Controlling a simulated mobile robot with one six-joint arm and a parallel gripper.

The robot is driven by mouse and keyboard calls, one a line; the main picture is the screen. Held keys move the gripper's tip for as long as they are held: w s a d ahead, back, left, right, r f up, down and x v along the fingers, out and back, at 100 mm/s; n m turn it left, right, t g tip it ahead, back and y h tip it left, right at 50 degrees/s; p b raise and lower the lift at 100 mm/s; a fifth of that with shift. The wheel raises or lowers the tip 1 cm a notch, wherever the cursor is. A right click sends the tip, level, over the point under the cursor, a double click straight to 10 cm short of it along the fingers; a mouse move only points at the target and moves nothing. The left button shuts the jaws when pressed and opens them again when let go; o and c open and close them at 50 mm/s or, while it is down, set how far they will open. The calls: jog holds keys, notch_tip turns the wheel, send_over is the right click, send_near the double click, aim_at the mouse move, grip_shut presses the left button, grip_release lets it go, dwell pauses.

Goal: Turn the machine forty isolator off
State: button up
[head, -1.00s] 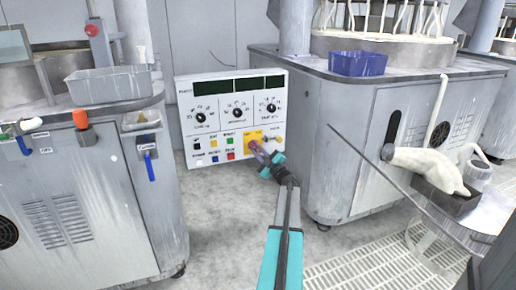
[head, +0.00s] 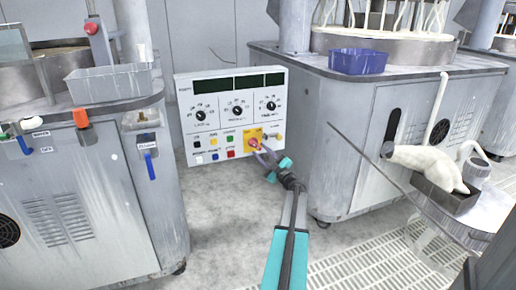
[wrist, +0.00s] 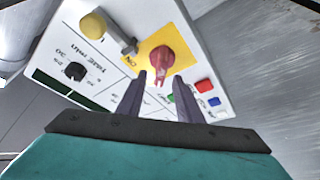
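The isolator is a red rotary knob (head: 254,143) on a yellow plate (head: 247,133), at the lower right of a white control panel (head: 215,88). In the wrist view the red knob (wrist: 163,60) stands on its yellow plate (wrist: 147,47), its narrow handle pointing toward my gripper. My gripper (wrist: 160,80) is open, with two dark fingers pointing at the panel. The end of the knob's handle appears between or just beyond the fingertips; contact cannot be told. In the head view my gripper (head: 262,152) is just below and right of the knob.
A key-like lever (wrist: 128,44) and a yellow round knob (wrist: 93,25) sit beside the isolator. Coloured buttons (head: 231,154) lie to its left in the head view. Machine cabinets stand at left (head: 90,200) and right (head: 335,130). Floor between them is clear.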

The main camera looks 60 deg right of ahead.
jog(key=p+v, duration=0.1)
jog(key=v, duration=0.8)
jog(key=shift+s, duration=0.15)
jog(key=shift+p, duration=0.3)
